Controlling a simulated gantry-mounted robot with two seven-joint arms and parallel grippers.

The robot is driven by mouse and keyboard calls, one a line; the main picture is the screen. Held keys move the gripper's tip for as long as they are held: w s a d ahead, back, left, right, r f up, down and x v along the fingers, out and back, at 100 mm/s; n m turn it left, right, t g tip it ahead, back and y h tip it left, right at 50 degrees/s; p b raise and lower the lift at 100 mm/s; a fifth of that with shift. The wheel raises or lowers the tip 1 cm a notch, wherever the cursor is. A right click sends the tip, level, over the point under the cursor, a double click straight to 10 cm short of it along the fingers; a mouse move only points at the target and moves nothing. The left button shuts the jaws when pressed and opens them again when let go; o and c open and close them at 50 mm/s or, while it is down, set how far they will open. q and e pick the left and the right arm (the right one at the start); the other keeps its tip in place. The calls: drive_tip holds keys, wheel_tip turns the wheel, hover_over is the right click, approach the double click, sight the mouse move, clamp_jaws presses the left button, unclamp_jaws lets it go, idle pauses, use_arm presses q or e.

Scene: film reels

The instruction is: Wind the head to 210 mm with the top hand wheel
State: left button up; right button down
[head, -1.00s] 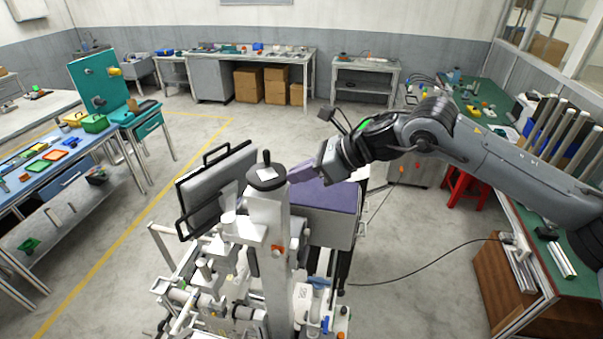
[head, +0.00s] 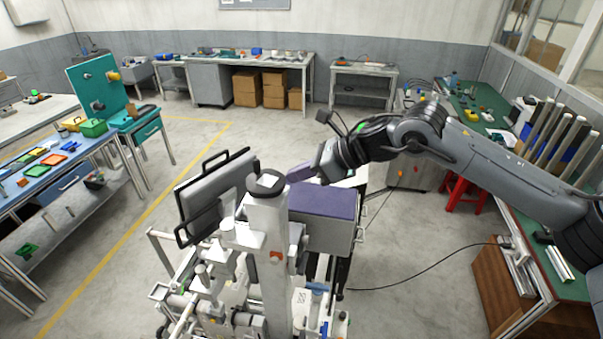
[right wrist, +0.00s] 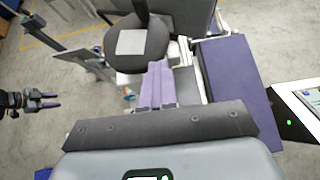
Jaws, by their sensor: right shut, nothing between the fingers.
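The dark round top hand wheel (head: 266,187) sits on top of a pale upright column (head: 268,235) in the head view. The right wrist view shows the wheel (right wrist: 137,44) from above, with a pale square on it and a dark upright handle (right wrist: 141,10) at its far rim. My right gripper (head: 299,173) is shut and empty, just right of the wheel. Its purple fingers (right wrist: 157,85) point towards the rim; I cannot tell whether they touch. My left gripper (right wrist: 42,100) shows small at the left edge of the right wrist view, its fingers apart. No height scale is readable.
A purple-topped box (head: 325,202) stands right of the column, under my right arm. A grey panel with black handles (head: 215,195) stands close on the left. Benches (head: 60,165) are farther left; a green-topped bench (head: 530,215) is on the right.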

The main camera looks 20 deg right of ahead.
drive_tip(key=shift+s+a+f, duration=0.1)
drive_tip(key=shift+s+a, duration=0.2)
drive_tip(key=shift+a, duration=0.35)
drive_tip(key=shift+s+d, duration=0.1)
drive_tip(key=shift+d, duration=1.35)
drive_tip(key=shift+s, duration=0.1)
drive_tip(key=s+a+b, duration=0.2)
drive_tip(key=s+a, duration=0.1)
drive_tip(key=shift+s+a, duration=0.1)
drive_tip(key=shift+s, duration=0.3)
